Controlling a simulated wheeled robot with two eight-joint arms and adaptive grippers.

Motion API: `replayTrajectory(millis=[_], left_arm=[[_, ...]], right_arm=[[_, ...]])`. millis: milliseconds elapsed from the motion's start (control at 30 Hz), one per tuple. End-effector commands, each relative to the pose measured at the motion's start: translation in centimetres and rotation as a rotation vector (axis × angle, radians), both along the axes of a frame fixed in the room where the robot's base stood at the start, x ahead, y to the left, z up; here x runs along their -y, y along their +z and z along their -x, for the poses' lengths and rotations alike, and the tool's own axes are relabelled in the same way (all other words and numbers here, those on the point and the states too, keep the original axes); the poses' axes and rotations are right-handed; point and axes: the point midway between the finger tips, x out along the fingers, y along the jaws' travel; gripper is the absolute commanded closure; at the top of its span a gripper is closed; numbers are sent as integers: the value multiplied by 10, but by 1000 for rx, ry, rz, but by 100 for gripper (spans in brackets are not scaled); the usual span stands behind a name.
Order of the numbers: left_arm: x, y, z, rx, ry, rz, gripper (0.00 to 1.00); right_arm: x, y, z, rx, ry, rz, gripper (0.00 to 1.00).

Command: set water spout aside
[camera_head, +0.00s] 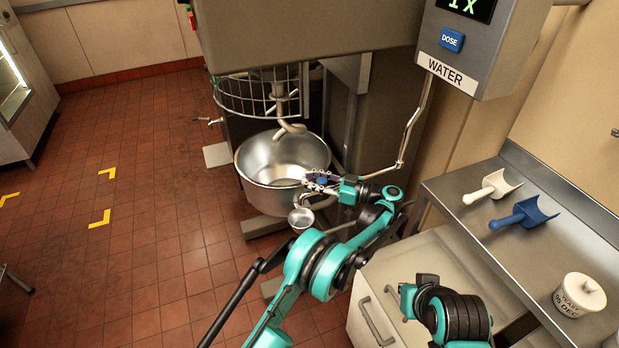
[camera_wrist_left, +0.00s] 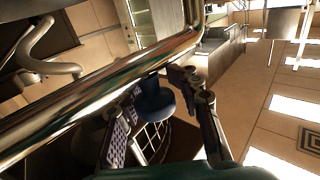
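The water spout (camera_head: 410,130) is a thin shiny metal pipe. It drops from the water dispenser (camera_head: 480,45) and bends left toward the mixing bowl (camera_head: 285,155). In the left wrist view the pipe (camera_wrist_left: 100,85) runs large and diagonal. A dark blue grip (camera_wrist_left: 155,100) hangs below it. My left gripper (camera_head: 318,182) is at the bowl's right front rim. In the wrist view its fingers (camera_wrist_left: 162,125) stand apart on either side of the blue grip; firm contact is not visible. My right arm shows at the lower right, but its fingers do not.
A small metal cup-shaped piece (camera_head: 300,218) hangs below the left gripper; I cannot tell what it joins. A wire guard (camera_head: 258,95) and mixer stand behind the bowl. A shelf (camera_head: 510,250) holds white (camera_head: 492,187) and blue (camera_head: 524,213) scoops. Left floor is open.

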Motion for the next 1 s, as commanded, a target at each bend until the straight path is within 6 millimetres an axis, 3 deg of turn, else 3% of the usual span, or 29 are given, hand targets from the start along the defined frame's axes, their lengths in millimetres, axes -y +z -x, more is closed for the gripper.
replayTrajectory(millis=[300, 433, 800, 1000], left_arm=[[0, 1, -1, 2, -2, -2, 53], [8, 1, 1, 2, -5, -3, 53], [81, 1, 23, 2, -6, -2, 53], [108, 1, 32, 2, -3, -2, 53]], right_arm=[[0, 0, 0, 0, 0, 0, 100], [0, 0, 0, 0, 0, 0, 100], [0, 0, 0, 0, 0, 0, 100], [0, 0, 0, 0, 0, 0, 100]])
